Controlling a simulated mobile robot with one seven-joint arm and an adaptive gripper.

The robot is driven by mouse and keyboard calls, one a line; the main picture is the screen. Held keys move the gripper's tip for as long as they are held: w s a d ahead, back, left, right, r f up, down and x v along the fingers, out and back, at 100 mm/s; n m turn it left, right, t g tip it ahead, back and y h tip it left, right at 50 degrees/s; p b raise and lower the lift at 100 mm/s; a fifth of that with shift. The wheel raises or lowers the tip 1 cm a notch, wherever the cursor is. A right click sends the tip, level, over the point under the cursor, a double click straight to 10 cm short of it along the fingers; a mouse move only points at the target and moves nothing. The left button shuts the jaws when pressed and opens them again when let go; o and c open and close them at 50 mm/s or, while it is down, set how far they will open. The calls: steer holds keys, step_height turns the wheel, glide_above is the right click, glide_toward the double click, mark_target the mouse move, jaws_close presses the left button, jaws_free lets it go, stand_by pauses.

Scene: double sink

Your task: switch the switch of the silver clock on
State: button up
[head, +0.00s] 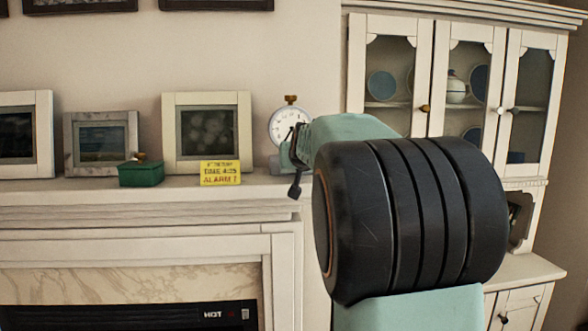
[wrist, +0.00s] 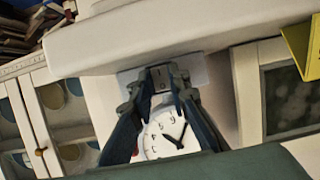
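The silver clock (head: 288,127) stands at the right end of the mantel shelf. It has a round white dial, a brass knob on top and a grey base, partly hidden by my arm in the head view. In the wrist view its dial (wrist: 168,135) shows upside down between my fingers. A small grey switch block (wrist: 159,79) sits on the pale base of the clock. My gripper (wrist: 160,82) is open, its fingertips on either side of this block. I cannot tell whether they touch it or which way the switch is set.
A green box (head: 141,174) and a yellow alarm sign (head: 220,173) stand on the mantel shelf (head: 150,194) left of the clock. Picture frames (head: 207,136) lean behind them. A white cabinet with glass doors (head: 465,90) is at the right.

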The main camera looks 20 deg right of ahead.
steer(key=shift+f+b, duration=0.1)
steer(key=shift+b, duration=0.25)
jaws_close()
steer(key=shift+f+b, duration=0.15)
steer(key=shift+b, duration=0.3)
steer(key=t+b, duration=0.1)
steer(key=b, duration=0.2)
steer(key=shift+f, duration=0.2)
steer(key=t+b, duration=0.1)
steer(key=b, duration=0.5)
steer(key=shift+f+h+b, duration=0.1)
steer(key=shift+h+b, duration=0.2)
steer(key=shift+b, duration=0.05)
steer(key=shift+t+b, duration=0.4)
steer(key=shift+b, duration=0.3)
steer(key=shift+r, duration=0.25)
steer(key=o, duration=0.9)
jaws_free()
